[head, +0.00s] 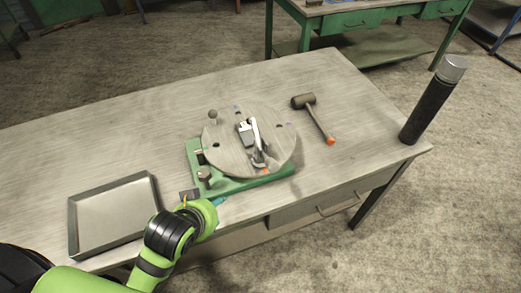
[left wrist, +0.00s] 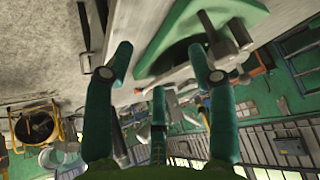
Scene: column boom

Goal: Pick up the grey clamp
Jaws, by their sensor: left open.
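The grey clamp (head: 257,142) lies on top of a round grey disc (head: 225,155), with a pale arm and a red-orange tip. The disc sits on a green base (head: 270,180) near the table's front edge. My left gripper (head: 219,201) is at the front edge, in front of and left of the base, apart from the clamp. The green arm hides most of it. In the left wrist view its teal fingers (left wrist: 160,62) are spread and empty, with the green base (left wrist: 180,42) beyond them. I cannot make out the clamp there. My right gripper is not in view.
An empty metal tray (head: 153,183) lies left on the table (head: 110,140). A mallet (head: 316,117) lies right of the disc. A dark cylinder with a silver top (head: 430,105) stands at the right end. The table's back left is clear. A green workbench (head: 340,20) stands behind.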

